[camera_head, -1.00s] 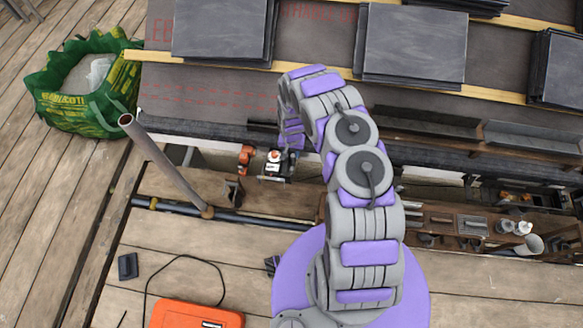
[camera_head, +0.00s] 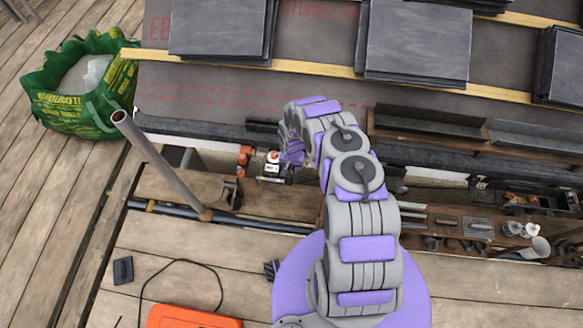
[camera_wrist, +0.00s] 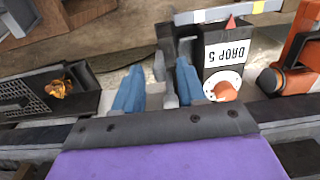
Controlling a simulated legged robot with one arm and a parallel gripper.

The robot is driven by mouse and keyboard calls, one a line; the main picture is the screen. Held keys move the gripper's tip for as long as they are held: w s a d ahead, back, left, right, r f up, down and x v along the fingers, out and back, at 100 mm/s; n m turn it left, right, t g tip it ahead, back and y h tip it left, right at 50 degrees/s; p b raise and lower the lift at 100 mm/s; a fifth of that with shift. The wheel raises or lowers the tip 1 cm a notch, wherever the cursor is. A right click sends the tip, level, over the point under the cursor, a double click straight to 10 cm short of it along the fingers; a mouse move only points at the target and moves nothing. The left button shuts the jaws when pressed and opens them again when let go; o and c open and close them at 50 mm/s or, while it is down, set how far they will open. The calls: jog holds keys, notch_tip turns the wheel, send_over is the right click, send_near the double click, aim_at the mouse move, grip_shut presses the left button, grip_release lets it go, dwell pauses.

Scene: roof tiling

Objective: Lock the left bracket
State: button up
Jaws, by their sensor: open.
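In the wrist view, my gripper (camera_wrist: 158,88) is open, its two blue fingers spread with a narrow grey upright part (camera_wrist: 165,82) visible between them. I cannot tell whether the fingers touch it. Just right of the fingers is a dark bracket unit (camera_wrist: 218,62) with a white label reading "DROP 5" upside down and a white dial with an orange knob (camera_wrist: 225,91). The unit also shows in the head view (camera_head: 271,168), below the roof edge, beside the end of my arm. My fingertips are hidden there. Which bracket is the left one is not marked.
An orange clamp-like part (camera_wrist: 297,65) is right of the unit. A dark grille part (camera_wrist: 40,92) lies at left. In the head view, a slanted metal pole (camera_head: 160,165), a green bag (camera_head: 85,90) and slate stacks (camera_head: 415,42) surround the area.

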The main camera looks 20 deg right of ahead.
grip_shut()
dwell(0.3)
jog(key=shift+s+d+r+p, duration=0.1)
jog(key=shift+s+d+p, duration=0.1)
jog(key=shift+p, duration=0.55)
jog(key=shift+y+p, duration=0.4)
jog(key=shift+s+d+f+t+y+b, duration=0.25)
jog(key=shift+d+t+y+b, duration=0.2)
jog(key=shift+y, duration=0.5)
jog(key=shift+s+d+f+t+y+b, duration=0.1)
jog(key=shift+d+f+t+y+b, duration=0.15)
jog(key=shift+d+t+y, duration=0.45)
jog(key=shift+s+d+f+t+y+b, duration=0.25)
jog(key=shift+y+b, duration=0.2)
jog(key=shift+y, duration=0.7)
jog(key=shift+d+y, duration=0.15)
jog(key=shift+y, duration=0.15)
